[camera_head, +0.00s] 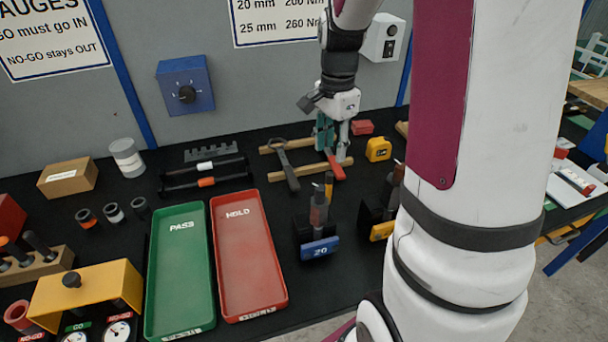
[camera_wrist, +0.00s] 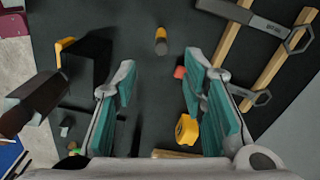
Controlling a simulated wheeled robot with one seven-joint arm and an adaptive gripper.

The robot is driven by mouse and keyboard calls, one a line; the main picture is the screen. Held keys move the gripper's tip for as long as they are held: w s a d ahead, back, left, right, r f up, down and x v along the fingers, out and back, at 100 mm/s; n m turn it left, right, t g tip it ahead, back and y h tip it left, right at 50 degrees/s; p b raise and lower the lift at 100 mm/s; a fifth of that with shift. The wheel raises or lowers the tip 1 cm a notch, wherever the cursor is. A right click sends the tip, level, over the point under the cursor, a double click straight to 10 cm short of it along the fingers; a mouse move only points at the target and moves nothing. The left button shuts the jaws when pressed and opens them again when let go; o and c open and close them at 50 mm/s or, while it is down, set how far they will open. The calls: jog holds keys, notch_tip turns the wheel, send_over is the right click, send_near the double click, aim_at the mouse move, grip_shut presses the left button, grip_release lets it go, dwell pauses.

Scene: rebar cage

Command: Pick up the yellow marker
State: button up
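The yellow marker (camera_head: 329,181) appears in the head view as a thin upright yellow piece behind the blue-labelled holder, partly hidden by it. In the wrist view, a short yellow piece with a grey end (camera_wrist: 161,40) seems to be the same marker, beyond the fingertips and roughly centred between them. My gripper (camera_head: 333,148) hangs pointing down over the table, behind the marker in the head view. Its teal-padded fingers (camera_wrist: 160,68) are wide apart with nothing between them.
The holder with the blue "20" label (camera_head: 319,247) stands in front of the marker. A yellow tape measure (camera_head: 378,149), a red block (camera_head: 362,127) and tools on wooden strips (camera_head: 283,162) are close to my gripper. Green (camera_head: 181,270) and red (camera_head: 247,255) trays lie left.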

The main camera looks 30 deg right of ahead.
aim_at(329, 186)
notch_tip(329, 186, down, 13)
jog(key=shift+w+f+p, duration=0.1)
jog(key=shift+p, duration=0.3)
grip_shut()
